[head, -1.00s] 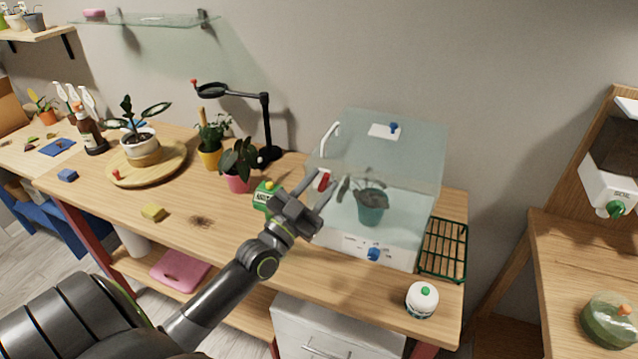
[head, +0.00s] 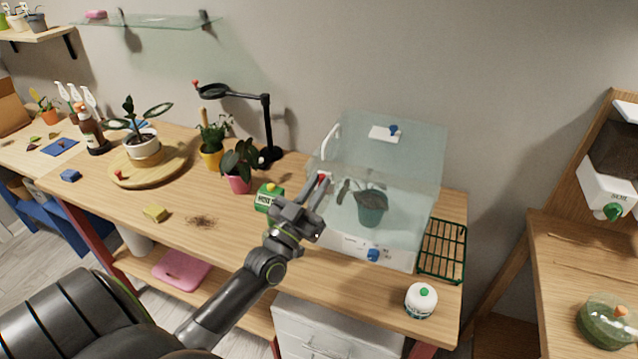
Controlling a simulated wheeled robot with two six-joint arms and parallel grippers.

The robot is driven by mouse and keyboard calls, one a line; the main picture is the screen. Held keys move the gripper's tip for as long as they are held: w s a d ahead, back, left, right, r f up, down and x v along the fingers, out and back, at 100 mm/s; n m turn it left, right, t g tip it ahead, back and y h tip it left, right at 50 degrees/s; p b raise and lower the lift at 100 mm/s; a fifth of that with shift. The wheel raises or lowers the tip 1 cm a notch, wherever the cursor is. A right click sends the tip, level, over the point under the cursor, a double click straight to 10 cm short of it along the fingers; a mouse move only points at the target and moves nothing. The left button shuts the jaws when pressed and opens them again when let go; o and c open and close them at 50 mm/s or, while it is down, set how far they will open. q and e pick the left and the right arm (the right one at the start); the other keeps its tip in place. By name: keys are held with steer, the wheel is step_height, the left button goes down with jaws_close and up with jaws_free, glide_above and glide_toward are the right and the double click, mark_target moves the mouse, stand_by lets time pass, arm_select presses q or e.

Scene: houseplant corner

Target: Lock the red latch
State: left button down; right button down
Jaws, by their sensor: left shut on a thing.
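The red latch (head: 322,179) is a small red piece on the left side of the clear glass case (head: 408,205), near its upper front edge. My left gripper (head: 320,185) reaches up to it from below, with its fingers shut on the latch. The fingers hide part of the latch, so I cannot tell its exact angle. The case has a white base with a blue knob (head: 373,255), and a potted plant (head: 371,205) stands inside. My right gripper is not in view.
A green box (head: 268,197) and a pink-potted plant (head: 240,165) stand close to the left of my gripper. A green rack (head: 442,248) and a white jar (head: 421,299) are on the right.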

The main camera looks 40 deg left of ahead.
arm_select(q)
steer(key=shift+a+n+y, duration=0.15)
steer(key=shift+n+y, duration=0.45)
steer(key=shift+n, duration=0.2)
steer(key=c, duration=1.5)
jaws_free()
steer(key=shift+o, duration=0.2)
steer(key=shift+s+f, duration=0.1)
steer(key=shift+s, duration=0.05)
steer(key=b+v, duration=0.7)
steer(key=v, duration=1)
steer(key=shift+f, duration=0.2)
